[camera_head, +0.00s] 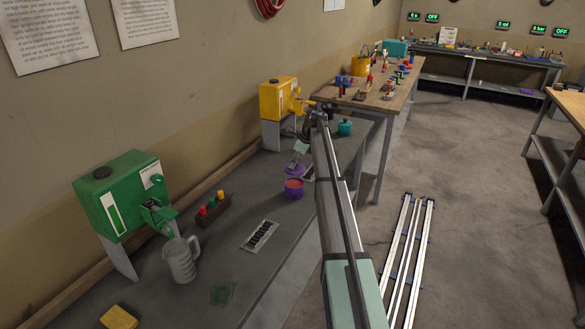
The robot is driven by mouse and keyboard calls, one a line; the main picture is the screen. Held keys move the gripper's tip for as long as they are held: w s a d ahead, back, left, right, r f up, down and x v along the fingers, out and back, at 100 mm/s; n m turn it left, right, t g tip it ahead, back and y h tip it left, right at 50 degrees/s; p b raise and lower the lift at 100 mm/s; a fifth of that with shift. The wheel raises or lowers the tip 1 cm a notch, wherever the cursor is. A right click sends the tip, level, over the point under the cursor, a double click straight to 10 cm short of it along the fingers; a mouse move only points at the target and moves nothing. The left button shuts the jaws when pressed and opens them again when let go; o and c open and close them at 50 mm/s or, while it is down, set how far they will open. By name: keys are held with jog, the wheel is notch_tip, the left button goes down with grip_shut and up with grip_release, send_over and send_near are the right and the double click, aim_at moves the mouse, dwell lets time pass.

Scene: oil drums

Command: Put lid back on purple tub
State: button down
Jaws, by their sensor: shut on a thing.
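The purple tub (293,194) stands upright on the grey bench near its right edge. Its top looks open, with pinkish-red contents showing. My gripper (295,161) points down just above and slightly beyond the tub. It is shut on a small purple lid (297,170), which appears tilted above the tub's far side. I cannot tell whether the lid touches the rim. The fingertips are small and partly unclear in this view.
A green dispenser (122,195) and a grey jug (181,262) stand at the left. A yellow dispenser (279,99) stands behind the gripper, with a teal pot (345,128) to the right. A rack with coloured caps (212,212) and a slotted tray (260,235) lie nearer. Floor rails (408,255) are at right.

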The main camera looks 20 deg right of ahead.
aim_at(294, 170)
jog(key=shift+f+b, duration=1.2)
jog(key=shift+f, duration=1.95)
jog(key=shift+p, duration=0.35)
jog(key=shift+f+p, duration=0.15)
jog(key=shift+p, duration=0.25)
dwell(0.8)
jog(key=shift+c, duration=1.9)
grip_release()
jog(key=shift+r+p, duration=1.95)
jog(key=shift+r, duration=1.6)
